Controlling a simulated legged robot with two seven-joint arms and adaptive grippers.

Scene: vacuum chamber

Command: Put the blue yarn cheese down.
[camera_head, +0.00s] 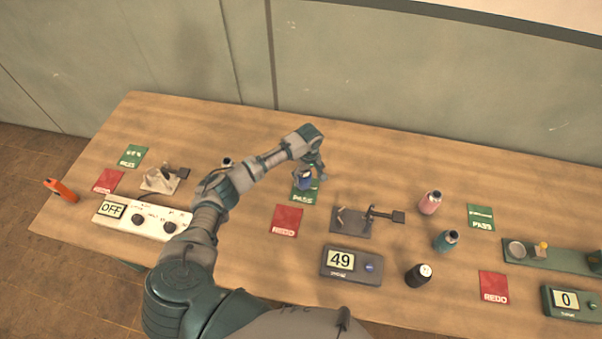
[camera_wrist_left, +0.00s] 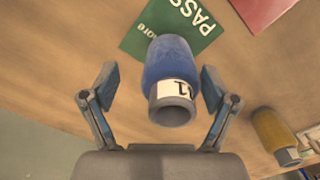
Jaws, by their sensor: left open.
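The blue yarn cheese (camera_head: 304,183) stands at the green PASS card (camera_head: 303,197) in the middle of the table. In the left wrist view the blue yarn cheese (camera_wrist_left: 172,62) has a grey tube end and a white label, and overlaps the green card (camera_wrist_left: 150,28). My left gripper (camera_head: 316,172) is over it. Its two fingers (camera_wrist_left: 158,75) are spread to either side of the cheese, with a gap visible on both sides. Whether its base rests fully on the card is hidden. My right gripper is not in view.
A red REDO card (camera_head: 287,220) and a tester showing 49 (camera_head: 351,265) lie nearby. A yellow yarn piece (camera_wrist_left: 273,135) is beside the gripper in the wrist view. Pink (camera_head: 430,202), teal (camera_head: 446,240) and black (camera_head: 419,275) bottles stand to the right.

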